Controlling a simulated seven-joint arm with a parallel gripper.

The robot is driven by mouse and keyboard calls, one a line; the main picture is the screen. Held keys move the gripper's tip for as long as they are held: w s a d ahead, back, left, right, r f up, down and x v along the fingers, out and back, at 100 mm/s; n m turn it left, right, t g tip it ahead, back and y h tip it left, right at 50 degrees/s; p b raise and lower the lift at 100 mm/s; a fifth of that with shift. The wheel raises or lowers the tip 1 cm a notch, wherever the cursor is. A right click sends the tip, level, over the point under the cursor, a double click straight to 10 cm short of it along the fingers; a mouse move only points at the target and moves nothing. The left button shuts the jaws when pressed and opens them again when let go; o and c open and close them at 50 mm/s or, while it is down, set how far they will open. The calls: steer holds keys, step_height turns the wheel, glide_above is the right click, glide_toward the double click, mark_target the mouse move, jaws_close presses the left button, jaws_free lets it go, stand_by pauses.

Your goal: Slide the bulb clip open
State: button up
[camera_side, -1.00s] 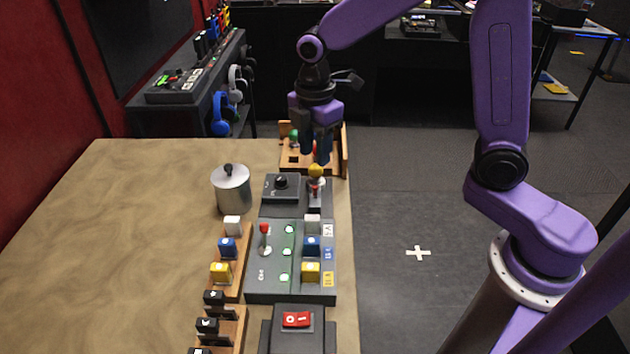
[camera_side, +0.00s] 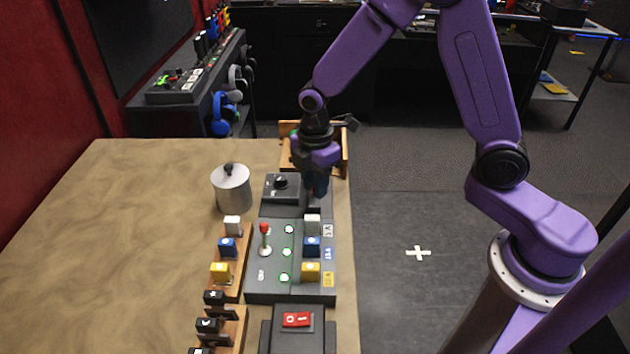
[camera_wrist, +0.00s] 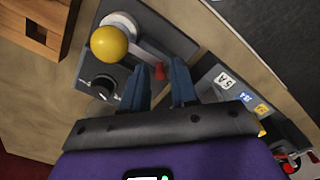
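In the wrist view a yellow bulb (camera_wrist: 109,42) stands in a light round socket on a grey base. A grey clip bar (camera_wrist: 143,53) runs from beside the bulb to a small red tip (camera_wrist: 159,71). My gripper (camera_wrist: 159,80) points down with its two dark fingers apart, and the red tip shows between the fingertips. I cannot tell whether a finger touches it. In the side view my gripper (camera_side: 318,188) is low over the bulb's base (camera_side: 315,206) and hides the bulb and clip.
A black dial box (camera_side: 281,187) stands left of my gripper. A wooden rack (camera_side: 344,150) stands behind. A metal pot (camera_side: 233,190) is at left, with clear table beyond it.

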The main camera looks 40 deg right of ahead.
jaws_close()
steer(key=shift+s+a, duration=0.7)
steer(key=shift+a, duration=0.05)
steer(key=shift+o, duration=1.9)
jaws_free()
steer(key=shift+r, duration=0.1)
step_height(320, 180, up, 17)
steer(key=shift+r, duration=0.15)
